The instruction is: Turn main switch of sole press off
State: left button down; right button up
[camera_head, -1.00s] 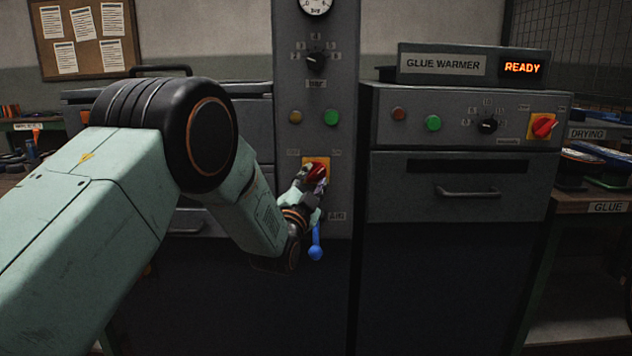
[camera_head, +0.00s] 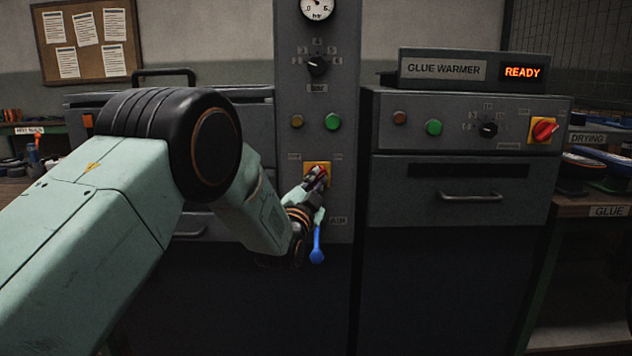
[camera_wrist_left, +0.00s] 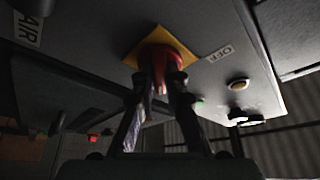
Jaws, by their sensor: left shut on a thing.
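The main switch is a red rotary handle on a yellow plate (camera_head: 322,166) on the front of the grey press column (camera_head: 343,205). My left gripper (camera_head: 318,175) reaches it from the lower left and is shut on the red handle, hiding most of it in the head view. In the left wrist view both fingers (camera_wrist_left: 159,82) sit on either side of the red handle (camera_wrist_left: 160,62), with the yellow plate (camera_wrist_left: 138,54) behind. I cannot read the handle's exact angle in the head view. My right gripper is not in view.
A blue lever (camera_head: 317,248) hangs just below my left gripper, near the AIR label. Above the switch are an amber lamp (camera_head: 297,121), a green lamp (camera_head: 332,121) and a black knob (camera_head: 317,66). The glue warmer (camera_head: 444,68) at right has its own red switch (camera_head: 543,130).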

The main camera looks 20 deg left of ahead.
pick_arm(q)
jog(key=shift+n, duration=0.3)
jog(key=n+y, duration=0.1)
jog(key=n, duration=0.2)
jog(key=n+y, duration=0.2)
jog(key=n, duration=0.1)
jog(key=shift+d+f+t+b, duration=0.1)
jog(key=shift+t+b, duration=0.3)
jog(key=n+y, duration=0.1)
jog(key=n, duration=0.2)
jog(key=n+y, duration=0.2)
jog(key=n, duration=0.1)
jog(key=shift+n+g+y, duration=0.3)
jog(key=shift+n, duration=0.1)
jog(key=n+g+y, duration=0.1)
jog(key=n+y, duration=0.1)
jog(key=n, duration=0.3)
jog(key=shift+d+p, duration=0.15)
jog(key=shift+p, duration=0.25)
jog(key=shift+n+g+y+p, duration=0.4)
jog(key=shift+n+g+y, duration=0.25)
jog(key=shift+n, duration=1.1)
jog(key=shift+n+g+y+p, duration=0.35)
jog(key=shift+n+g+y, duration=0.25)
jog(key=shift+n, duration=1.15)
jog(key=c, duration=1.4)
grip_release()
jog(key=shift+w, duration=0.1)
